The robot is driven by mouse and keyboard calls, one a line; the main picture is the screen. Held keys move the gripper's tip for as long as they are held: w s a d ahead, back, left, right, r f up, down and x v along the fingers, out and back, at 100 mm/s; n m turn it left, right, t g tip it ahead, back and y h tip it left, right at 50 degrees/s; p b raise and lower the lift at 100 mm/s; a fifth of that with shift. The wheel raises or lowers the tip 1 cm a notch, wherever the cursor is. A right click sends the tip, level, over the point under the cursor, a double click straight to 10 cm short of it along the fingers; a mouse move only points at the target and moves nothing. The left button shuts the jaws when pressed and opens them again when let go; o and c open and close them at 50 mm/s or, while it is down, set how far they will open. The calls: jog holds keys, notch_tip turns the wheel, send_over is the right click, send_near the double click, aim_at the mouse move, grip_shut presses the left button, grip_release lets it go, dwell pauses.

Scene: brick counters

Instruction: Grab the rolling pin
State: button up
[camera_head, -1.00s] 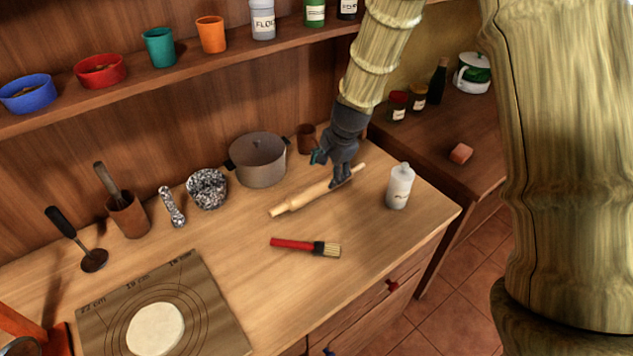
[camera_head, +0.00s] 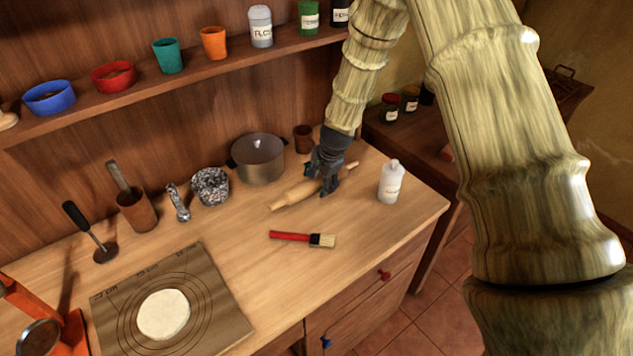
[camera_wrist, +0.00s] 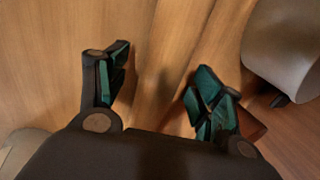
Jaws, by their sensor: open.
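The rolling pin (camera_head: 294,193) is pale wood and lies slantwise on the counter, in front of the pot. My gripper (camera_head: 323,184) is open at the pin's right half, with its dark fingers around or just above it. The fingers hide part of the barrel, and the right handle shows beyond them. In the wrist view my gripper (camera_wrist: 162,88) has its two green-padded fingers spread apart. A pale wooden band, seemingly the rolling pin (camera_wrist: 182,50), runs between them. I cannot tell whether either finger touches it.
A grey pot (camera_head: 258,160) and a brown cup (camera_head: 303,138) stand close behind the gripper. A white bottle (camera_head: 390,182) stands to the right. A red-handled brush (camera_head: 300,238) lies in front, with bare counter around it. A shelf (camera_head: 190,75) runs above.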

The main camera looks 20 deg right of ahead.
jog(key=shift+w+f, duration=0.45)
jog(key=shift+f, duration=0.15)
jog(key=shift+s+r, duration=0.25)
jog(key=shift+s, duration=0.05)
jog(key=shift+c, duration=0.7)
jog(key=shift+w+f, duration=0.15)
jog(key=c, duration=1.2)
jog(key=shift+a, duration=0.1)
jog(key=shift+c, duration=0.2)
jog(key=shift+r, duration=0.2)
